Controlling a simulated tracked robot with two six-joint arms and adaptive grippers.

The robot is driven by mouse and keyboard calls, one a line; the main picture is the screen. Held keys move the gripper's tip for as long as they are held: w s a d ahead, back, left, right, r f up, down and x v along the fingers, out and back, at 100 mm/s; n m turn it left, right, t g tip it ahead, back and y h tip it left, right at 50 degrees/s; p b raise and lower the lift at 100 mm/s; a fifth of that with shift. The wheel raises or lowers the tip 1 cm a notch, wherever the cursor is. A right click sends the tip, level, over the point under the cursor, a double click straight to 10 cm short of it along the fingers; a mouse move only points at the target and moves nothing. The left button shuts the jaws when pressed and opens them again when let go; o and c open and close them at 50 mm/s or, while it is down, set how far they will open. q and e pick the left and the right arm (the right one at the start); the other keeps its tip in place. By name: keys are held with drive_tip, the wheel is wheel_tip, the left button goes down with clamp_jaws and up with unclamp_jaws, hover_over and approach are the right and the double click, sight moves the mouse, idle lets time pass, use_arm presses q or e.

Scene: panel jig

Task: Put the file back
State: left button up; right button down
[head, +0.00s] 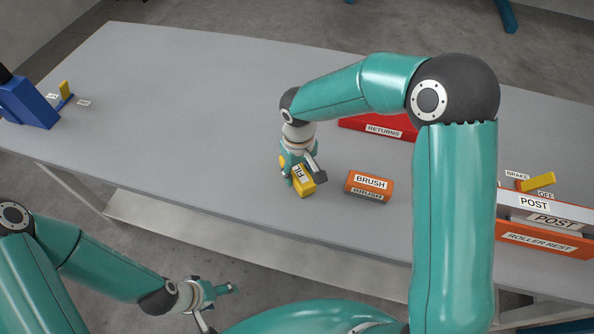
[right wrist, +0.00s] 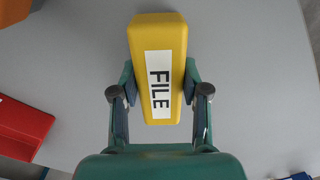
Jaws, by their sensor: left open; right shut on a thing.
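The file is a yellow block with a white FILE label. In the head view the file (head: 306,184) is at the middle of the table, and it also shows large in the right wrist view (right wrist: 159,60). My right gripper (head: 302,170) is shut on the file, one finger on each side of it, as the right wrist view (right wrist: 160,95) shows. I cannot tell whether the file touches the table. My left gripper (head: 218,300) is open and empty, in front of the table's near edge and away from the file.
An orange BRUSH block (head: 370,184) lies just right of the file. A red RETURNS container (head: 385,129) is behind, partly hidden by my right arm. An orange roller rest (head: 540,240) and a POST piece (head: 533,204) stand right. A blue object (head: 28,103) is far left. The left-middle table (head: 190,110) is clear.

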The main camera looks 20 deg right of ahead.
sight(298, 171)
drive_tip(key=c, duration=0.6)
unclamp_jaws()
drive_tip(key=shift+r, duration=0.2)
wheel_tip(298, 171, up, 12)
drive_tip(key=shift+f, duration=0.1)
